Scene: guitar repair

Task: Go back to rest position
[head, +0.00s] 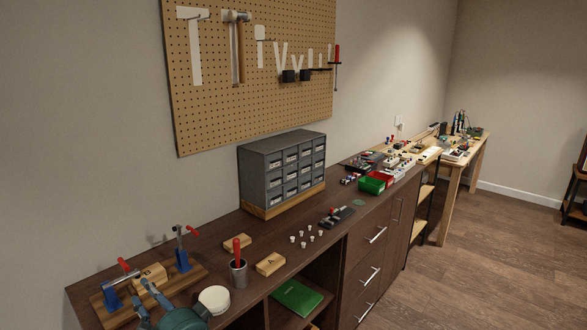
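My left gripper (140,290) is at the bottom left of the head view, over the near side of the workbench. Its two grey-blue fingers are apart, with nothing seen held between them. The fingertips are close to a light wooden block (152,273) on a wooden base (188,279) with two blue, red-handled clamps (183,258). I cannot tell whether they touch the block. My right gripper is not in view.
A dark workbench (222,250) runs along the wall. On it are a cup with a red-handled tool (238,272), wooden blocks (270,264), small white pieces (308,236) and a grey drawer cabinet (285,170). A pegboard (210,115) hangs above. Floor at right is clear.

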